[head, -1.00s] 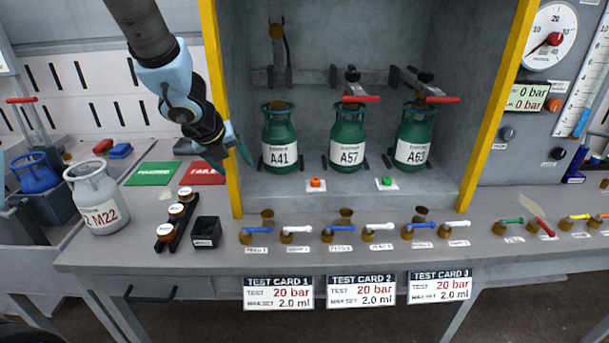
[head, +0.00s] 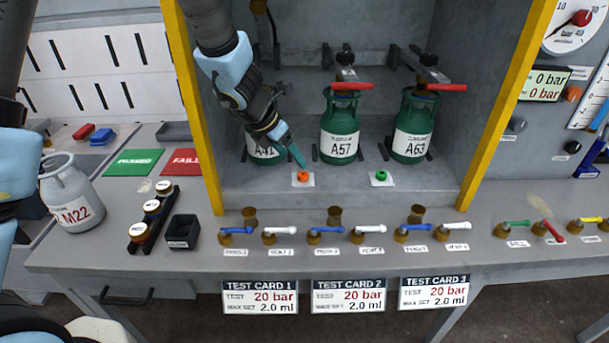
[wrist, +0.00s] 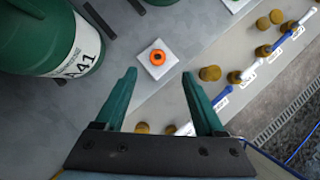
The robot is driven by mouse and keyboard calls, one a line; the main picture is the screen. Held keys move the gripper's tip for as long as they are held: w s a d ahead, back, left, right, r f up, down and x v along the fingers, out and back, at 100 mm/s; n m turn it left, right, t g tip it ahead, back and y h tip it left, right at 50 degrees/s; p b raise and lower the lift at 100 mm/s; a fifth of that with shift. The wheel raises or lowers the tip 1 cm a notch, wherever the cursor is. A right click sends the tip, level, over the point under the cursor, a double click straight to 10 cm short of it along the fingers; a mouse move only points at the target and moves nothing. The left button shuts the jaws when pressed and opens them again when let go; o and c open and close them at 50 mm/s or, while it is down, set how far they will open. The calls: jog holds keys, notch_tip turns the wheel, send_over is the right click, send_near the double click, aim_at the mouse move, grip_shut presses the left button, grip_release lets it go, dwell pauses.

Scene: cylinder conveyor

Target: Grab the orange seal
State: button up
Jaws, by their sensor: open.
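The orange seal (head: 303,176) is a small ring lying on a white square pad on the booth floor, in front of cylinders A41 and A57. In the wrist view the seal (wrist: 157,57) shows its dark centre, ahead of the fingertips and between their lines. My gripper (head: 298,160) is just above and behind the seal in the head view, in front of cylinder A41. In the wrist view my gripper (wrist: 158,73) has two green fingers spread wide with nothing between them. I cannot tell the exact height above the seal.
Green cylinder A41 (wrist: 45,35) stands close to the left finger. Cylinder A57 (head: 340,125) and A63 (head: 412,130) stand to the right. A green seal (head: 381,175) lies on another pad. Valves with blue and white handles (head: 325,230) line the front ledge. A yellow post (head: 196,110) bounds the booth's left side.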

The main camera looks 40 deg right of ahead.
aim_at(302, 174)
jog(key=b+x, duration=0.1)
jog(key=x, duration=0.7)
jog(key=shift+w+a+f, duration=0.1)
jog(key=shift+w+f, duration=0.05)
jog(key=shift+f, duration=0.05)
grip_shut()
dwell(0.4)
